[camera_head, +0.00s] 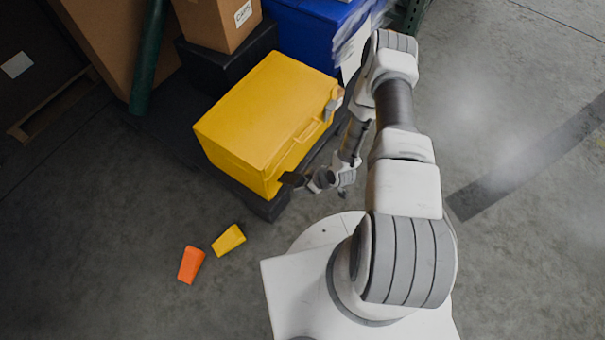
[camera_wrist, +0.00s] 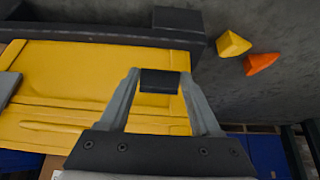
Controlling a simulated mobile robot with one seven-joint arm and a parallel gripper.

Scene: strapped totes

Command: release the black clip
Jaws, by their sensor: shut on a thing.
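The black clip (camera_head: 293,179) is at the near right corner of the yellow tote (camera_head: 262,112), on its handle side. In the wrist view the black clip (camera_wrist: 160,83) sits between the two grey fingers of my gripper (camera_wrist: 160,76), which is shut on it. The tote (camera_wrist: 70,75) lies behind the fingers there. In the head view my gripper (camera_head: 303,181) reaches the clip from the right. A grey clip (camera_head: 333,106) is on the tote's far right end; part of a grey piece (camera_wrist: 7,88) shows at the wrist view's left edge. I cannot tell how the black clip meets the tote.
A yellow wedge (camera_head: 229,240) and an orange wedge (camera_head: 191,265) lie on the floor in front of the tote. A blue tote (camera_head: 305,35), a brown box (camera_head: 215,20) and a dark green post (camera_head: 148,55) stand behind. Floor at right is clear.

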